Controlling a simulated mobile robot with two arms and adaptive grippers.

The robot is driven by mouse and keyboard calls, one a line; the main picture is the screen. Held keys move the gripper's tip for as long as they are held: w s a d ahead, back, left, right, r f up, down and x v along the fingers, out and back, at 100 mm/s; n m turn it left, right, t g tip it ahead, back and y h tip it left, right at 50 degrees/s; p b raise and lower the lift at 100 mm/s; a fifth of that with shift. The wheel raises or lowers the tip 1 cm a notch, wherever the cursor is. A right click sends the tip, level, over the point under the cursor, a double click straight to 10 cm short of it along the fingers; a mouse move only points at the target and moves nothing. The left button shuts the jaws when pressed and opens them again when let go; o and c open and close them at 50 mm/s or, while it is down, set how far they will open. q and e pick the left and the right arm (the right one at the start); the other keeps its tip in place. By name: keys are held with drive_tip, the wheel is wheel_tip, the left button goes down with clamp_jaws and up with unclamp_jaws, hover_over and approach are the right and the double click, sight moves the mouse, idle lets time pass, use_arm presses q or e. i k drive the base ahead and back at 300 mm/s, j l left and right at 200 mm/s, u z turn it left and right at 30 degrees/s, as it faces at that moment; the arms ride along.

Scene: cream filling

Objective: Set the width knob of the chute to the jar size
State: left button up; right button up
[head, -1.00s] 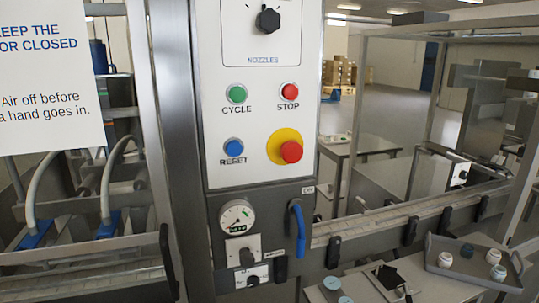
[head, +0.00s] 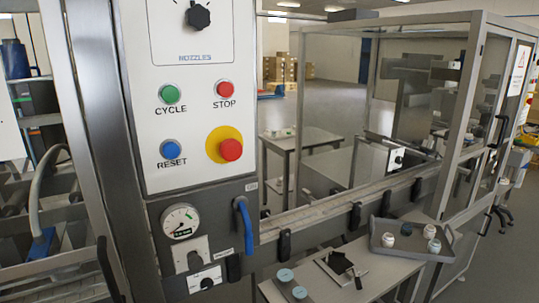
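A white plate with a small dark knob (head: 398,159) sits beside the conveyor at the middle right; whether it is the chute's width knob cannot be read. Two more black knobs, an upper one (head: 194,260) and a lower one (head: 207,283), sit on white plates low on the control column; their labels are too small to read. Several small jars, including a white one (head: 429,232), stand in a grey tray (head: 410,253) at the lower right. Neither of my grippers is in view.
The control panel (head: 190,130) carries a NOZZLES knob (head: 198,16) and CYCLE, STOP and RESET buttons. A blue handle (head: 243,225) is beside the gauge (head: 180,221). A conveyor (head: 330,205) runs right into a glazed frame. Two teal-topped round items (head: 285,275) lie on the front table.

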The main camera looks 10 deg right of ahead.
sight(399, 160)
drive_tip(key=z, duration=1.25)
drive_tip(key=i+l+u, duration=0.25)
drive_tip(key=i+l, duration=0.15)
drive_tip(key=l, duration=0.25)
drive_tip(key=i+l+u, duration=0.15)
drive_tip(key=l, duration=0.25)
